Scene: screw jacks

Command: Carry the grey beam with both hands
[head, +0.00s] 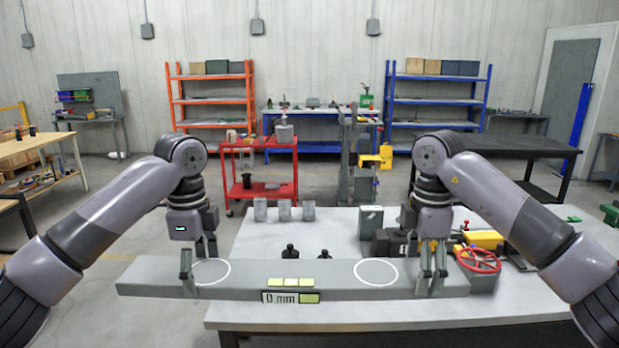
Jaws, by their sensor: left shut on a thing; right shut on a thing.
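The long grey beam (330,281) lies across the picture in the head view, looking level, over the front of the light grey table. It has two white rings on top, yellow-green squares, and a "0 mm" label on its front. My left gripper (187,277) is shut on the beam near its left end. My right gripper (432,277) is shut on the beam near its right end. The beam's left end sticks out past the table's left edge. Whether the beam touches anything beneath it cannot be told.
On the grey table (400,314), two small black jacks (291,254) stand behind the beam. Several grey blocks (283,211) are at the back left. A vise with a red handwheel (478,260) sits close to the beam's right end. A red cart (262,170) stands behind the table.

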